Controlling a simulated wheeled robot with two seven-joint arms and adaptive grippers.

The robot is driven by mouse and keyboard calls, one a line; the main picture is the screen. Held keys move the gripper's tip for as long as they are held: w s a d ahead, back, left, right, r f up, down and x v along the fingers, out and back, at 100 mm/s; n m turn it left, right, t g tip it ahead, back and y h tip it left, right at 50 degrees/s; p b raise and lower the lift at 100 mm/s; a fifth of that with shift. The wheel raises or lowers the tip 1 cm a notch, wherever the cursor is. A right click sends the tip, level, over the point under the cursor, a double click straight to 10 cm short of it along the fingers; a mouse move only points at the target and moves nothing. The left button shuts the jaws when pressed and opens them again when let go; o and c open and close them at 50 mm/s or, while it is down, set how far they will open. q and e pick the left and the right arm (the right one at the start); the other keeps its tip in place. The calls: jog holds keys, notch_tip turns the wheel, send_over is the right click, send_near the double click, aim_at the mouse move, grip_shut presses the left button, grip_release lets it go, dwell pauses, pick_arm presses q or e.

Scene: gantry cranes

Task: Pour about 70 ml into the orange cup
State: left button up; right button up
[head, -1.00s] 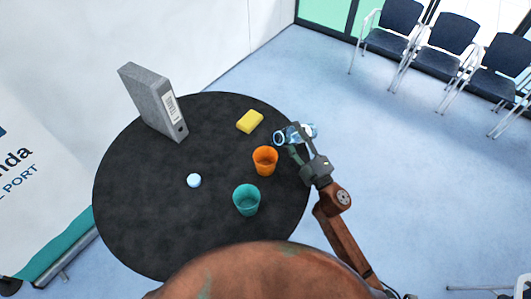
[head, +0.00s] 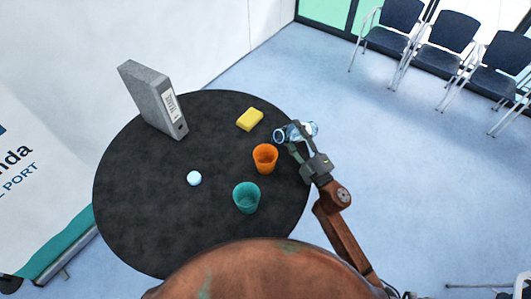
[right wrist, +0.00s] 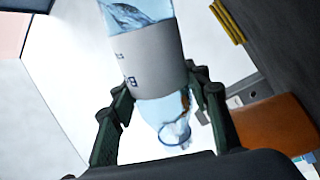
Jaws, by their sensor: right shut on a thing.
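The orange cup (head: 265,158) stands upright on the round black table, near its right edge; part of it also shows at the right of the right wrist view (right wrist: 272,126). My right gripper (head: 300,146) is shut on a clear bottle (head: 308,129), just right of and above the cup in the picture. The bottle has a white label (right wrist: 150,58) and clear liquid, and lies tilted well over with its mouth (head: 279,136) towards the left. No stream of liquid can be made out. The cup's contents cannot be made out. My left gripper is not in view.
The table (head: 140,220) also carries a teal cup (head: 246,198), a yellow sponge-like block (head: 250,119), a pale blue ball (head: 194,178) and a tall grey binder (head: 150,98). Dark chairs (head: 393,28) stand far off at the upper right. The table's left front is clear.

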aim_at(294, 132)
jog(key=shift+r, duration=0.1)
dwell(0.7)
